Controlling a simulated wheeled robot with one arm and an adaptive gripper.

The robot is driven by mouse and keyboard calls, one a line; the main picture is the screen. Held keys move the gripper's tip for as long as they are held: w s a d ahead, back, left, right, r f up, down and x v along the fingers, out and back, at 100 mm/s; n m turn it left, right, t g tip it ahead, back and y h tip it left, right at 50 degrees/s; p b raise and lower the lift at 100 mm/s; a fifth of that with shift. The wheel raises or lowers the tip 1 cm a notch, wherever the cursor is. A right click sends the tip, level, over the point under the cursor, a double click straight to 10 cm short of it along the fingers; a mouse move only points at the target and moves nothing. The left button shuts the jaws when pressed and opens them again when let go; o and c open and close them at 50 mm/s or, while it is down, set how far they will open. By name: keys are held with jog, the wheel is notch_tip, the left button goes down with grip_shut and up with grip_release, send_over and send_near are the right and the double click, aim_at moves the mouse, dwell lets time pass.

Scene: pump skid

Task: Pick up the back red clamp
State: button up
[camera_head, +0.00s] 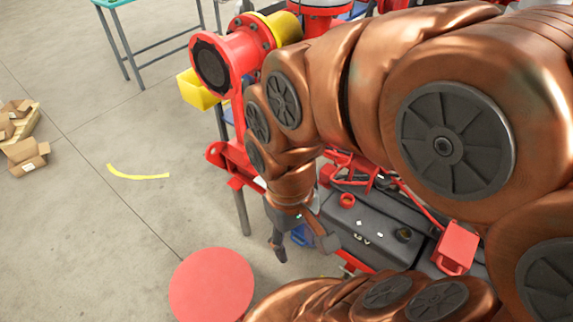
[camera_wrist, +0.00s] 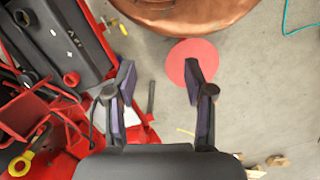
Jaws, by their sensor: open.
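My gripper (camera_wrist: 160,76) is open and empty in the wrist view, with bare floor and part of a red disc showing between and beyond its fingers. It also shows in the head view (camera_head: 296,246), beside the left edge of the red skid. I cannot pick out the back red clamp with certainty. A red bracket-like part (camera_head: 352,162) shows behind the dark tank in the head view, partly hidden by my arm. In the wrist view a red framed part (camera_wrist: 25,118) lies to the left of my gripper, apart from it.
A dark tank (camera_head: 375,225) lies on the skid, with a red box (camera_head: 457,248) at its right. A round red disc (camera_head: 212,285) stands left of my gripper. A red flanged pipe (camera_head: 225,62) rises behind. Cardboard boxes (camera_head: 25,150) lie far left.

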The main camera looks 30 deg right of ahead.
jog(key=o, duration=0.3)
jog(key=shift+m, duration=0.9)
jog(key=w+f+b, duration=0.1)
jog(key=w, duration=0.1)
jog(key=w+d+b, duration=0.1)
jog(key=w+b, duration=0.1)
jog(key=w, duration=0.1)
jog(key=w+f+b, duration=0.1)
jog(key=w, duration=0.1)
jog(key=shift+w+d+f, duration=0.15)
jog(key=shift+d+f, duration=0.15)
jog(key=m+t+b, duration=0.2)
jog(key=m+b, duration=1)
jog(key=b, duration=0.5)
send_over(329, 169)
notch_tip(329, 169, down, 14)
jog(key=shift+w+a+f, duration=0.1)
jog(key=shift+f, duration=0.1)
jog(key=shift+d+f, duration=0.2)
jog(key=shift+d, duration=0.05)
jog(key=shift+f+m, duration=0.3)
jog(key=shift+a+f, duration=0.1)
jog(key=shift+f, duration=3.3)
